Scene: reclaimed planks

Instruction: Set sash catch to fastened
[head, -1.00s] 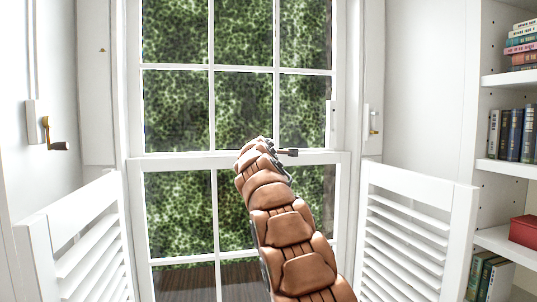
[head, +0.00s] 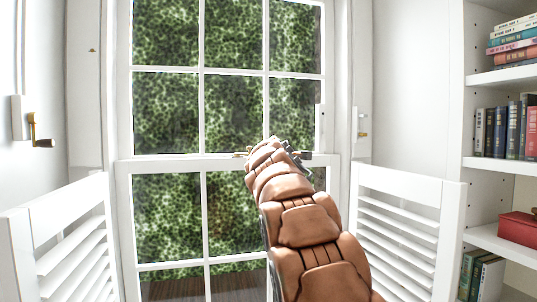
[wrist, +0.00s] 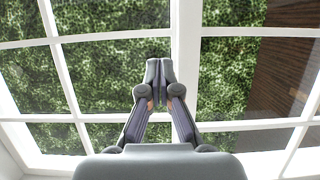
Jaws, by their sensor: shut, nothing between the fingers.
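The window's meeting rail (head: 135,165) runs across the head view. A small brass fitting (head: 241,153), which looks like part of the sash catch, shows on it just left of my arm. The rest of it is hidden behind my arm, so I cannot tell its setting. My gripper (head: 305,154) shows as a short dark piece right of my wrist, level with the rail and pointing right. In the wrist view my gripper (wrist: 159,66) has its fingers together and empty, in front of the panes. The catch does not show there.
A brass crank handle (head: 40,141) is on the left wall, and a small brass handle (head: 362,134) is on the right. Louvred shutters (head: 75,240) (head: 400,225) stand open on both sides. A bookshelf (head: 500,162) is at far right.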

